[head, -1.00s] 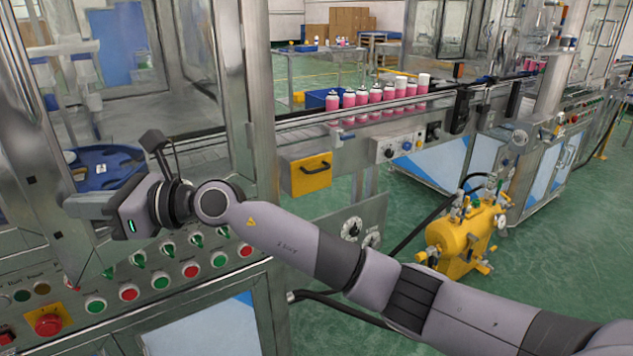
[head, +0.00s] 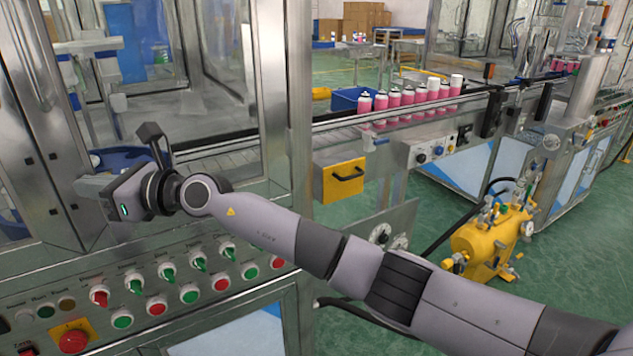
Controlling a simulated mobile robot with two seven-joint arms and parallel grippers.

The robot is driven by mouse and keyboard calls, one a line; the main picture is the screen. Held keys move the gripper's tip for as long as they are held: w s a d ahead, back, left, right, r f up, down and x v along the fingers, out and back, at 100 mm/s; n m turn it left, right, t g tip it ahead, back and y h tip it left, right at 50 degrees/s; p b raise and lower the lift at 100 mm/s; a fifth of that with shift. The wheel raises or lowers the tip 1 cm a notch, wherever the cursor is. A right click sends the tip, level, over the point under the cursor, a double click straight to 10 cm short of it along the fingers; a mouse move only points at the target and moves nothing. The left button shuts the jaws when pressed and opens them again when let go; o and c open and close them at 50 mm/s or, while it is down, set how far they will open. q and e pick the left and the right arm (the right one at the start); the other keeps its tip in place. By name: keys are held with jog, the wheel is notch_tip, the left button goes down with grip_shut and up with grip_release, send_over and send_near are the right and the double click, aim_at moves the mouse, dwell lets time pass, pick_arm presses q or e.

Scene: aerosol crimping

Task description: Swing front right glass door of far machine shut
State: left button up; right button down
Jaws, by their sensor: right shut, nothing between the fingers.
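My right gripper (head: 88,186) is shut and empty. Its arm crosses the view from the lower right, and its fingers point left against or just in front of a metal upright (head: 48,140) of the glass-walled machine at the left. Whether they touch is unclear. A framed glass panel (head: 205,105) fills the space between that upright and the thick corner post to its right. The panel looks in or near the plane of the machine's front; I cannot tell if it is fully shut. My left gripper is not in view.
Below the glass is a sloped control panel (head: 200,265) with several knobs, buttons and a red emergency stop (head: 73,341). Pink cans (head: 408,99) stand on the conveyor. A yellow tank (head: 490,240) stands on open green floor.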

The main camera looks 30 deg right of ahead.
jog(key=shift+w+d+r, duration=0.1)
jog(key=shift+w+r, duration=0.05)
jog(key=shift+w, duration=0.1)
jog(key=shift+r, duration=0.25)
dwell(0.5)
